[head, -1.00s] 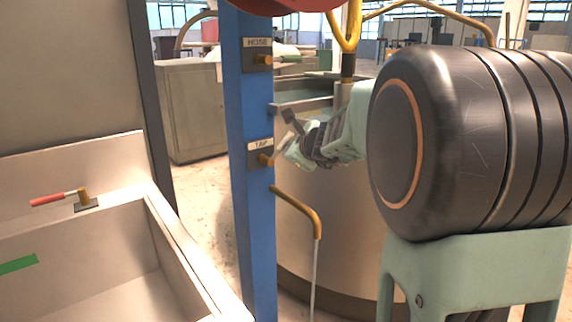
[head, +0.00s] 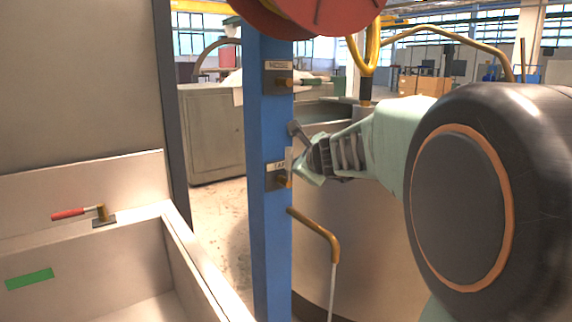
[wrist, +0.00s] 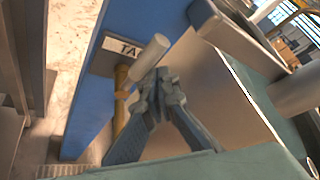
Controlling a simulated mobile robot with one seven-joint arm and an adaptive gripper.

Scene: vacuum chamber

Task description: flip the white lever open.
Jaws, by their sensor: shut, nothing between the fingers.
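The white lever (wrist: 148,55) is a pale cylinder on a brass valve (wrist: 121,78) beside the TAP label on the blue post. In the wrist view it tilts up and to the right, away from the post. In the head view the lever (head: 289,160) is small and partly lost beside my gripper. My gripper (wrist: 166,88) is shut and empty, its tips close below and right of the lever; whether they touch it I cannot tell. In the head view my gripper (head: 305,155) is just right of the post at the TAP plate's height.
A HOSE valve (head: 283,82) sits higher on the blue post (head: 268,130), under a red reel (head: 320,14). A brass spout (head: 318,228) sticks out below, with a thin pale line under it. A large round tank stands behind. A basin (head: 60,270) with a red-handled valve (head: 75,213) is left.

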